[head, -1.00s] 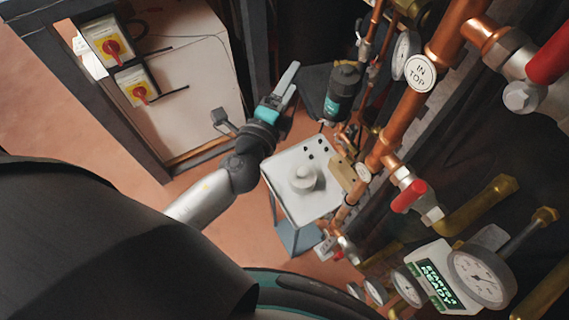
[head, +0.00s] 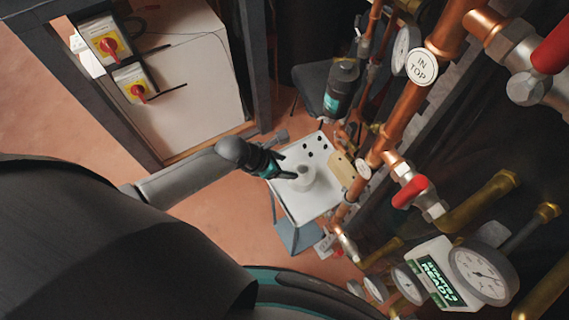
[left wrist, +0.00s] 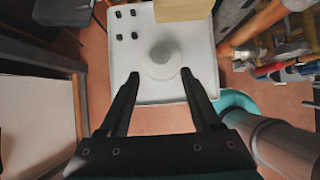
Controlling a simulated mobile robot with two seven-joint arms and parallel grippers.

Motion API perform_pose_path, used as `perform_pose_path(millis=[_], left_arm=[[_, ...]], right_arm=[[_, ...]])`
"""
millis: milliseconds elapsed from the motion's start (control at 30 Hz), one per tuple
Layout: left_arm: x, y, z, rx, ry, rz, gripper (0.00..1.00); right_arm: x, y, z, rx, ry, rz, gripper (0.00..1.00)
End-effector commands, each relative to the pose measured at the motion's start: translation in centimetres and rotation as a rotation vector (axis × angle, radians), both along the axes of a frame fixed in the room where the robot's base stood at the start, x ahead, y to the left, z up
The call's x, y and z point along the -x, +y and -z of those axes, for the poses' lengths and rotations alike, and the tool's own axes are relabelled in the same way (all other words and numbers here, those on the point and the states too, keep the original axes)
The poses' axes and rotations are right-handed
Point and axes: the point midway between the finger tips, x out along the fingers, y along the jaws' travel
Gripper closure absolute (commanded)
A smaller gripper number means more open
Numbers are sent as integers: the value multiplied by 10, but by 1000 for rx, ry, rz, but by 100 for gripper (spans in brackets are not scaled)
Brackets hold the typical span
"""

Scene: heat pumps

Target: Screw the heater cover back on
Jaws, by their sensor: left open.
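The heater cover (head: 301,178) looks like a round whitish piece with a raised knob. It rests on a small white-topped stand (head: 318,200). In the left wrist view the cover (left wrist: 163,60) sits on the white top, just beyond and between my fingertips. My left gripper (head: 284,172) is open beside the cover, on its left in the head view; in the wrist view its two fingers (left wrist: 160,76) are spread with nothing between them. Several small dark pieces (head: 315,145) lie at the top's far edge. My right gripper is not in view.
A wooden block (head: 342,167) lies on the stand's right edge. Copper pipes (head: 401,117) with a red valve handle (head: 409,192) and gauges (head: 480,273) crowd the right side. A dark bottle with a teal band (head: 341,88) stands behind. Open floor lies to the left.

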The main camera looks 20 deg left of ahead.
Motion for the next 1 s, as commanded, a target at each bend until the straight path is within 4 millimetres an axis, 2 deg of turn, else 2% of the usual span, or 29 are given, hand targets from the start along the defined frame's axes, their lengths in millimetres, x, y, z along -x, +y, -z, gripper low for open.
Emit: perform_pose_path(millis=[33, 300, 600, 800, 1000], left_arm=[[-3, -3, 8, 2, -1, 0, 35], [-18, -15, 37, 5, -2, -2, 35], [-36, -28, 68, 6, -2, -3, 35], [-41, -33, 77, 6, -2, -2, 35], [-42, -34, 79, 4, 1, -2, 35]], right_arm=[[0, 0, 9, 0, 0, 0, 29], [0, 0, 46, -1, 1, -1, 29], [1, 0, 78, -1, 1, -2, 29], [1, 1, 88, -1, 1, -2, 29], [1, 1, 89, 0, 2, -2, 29]])
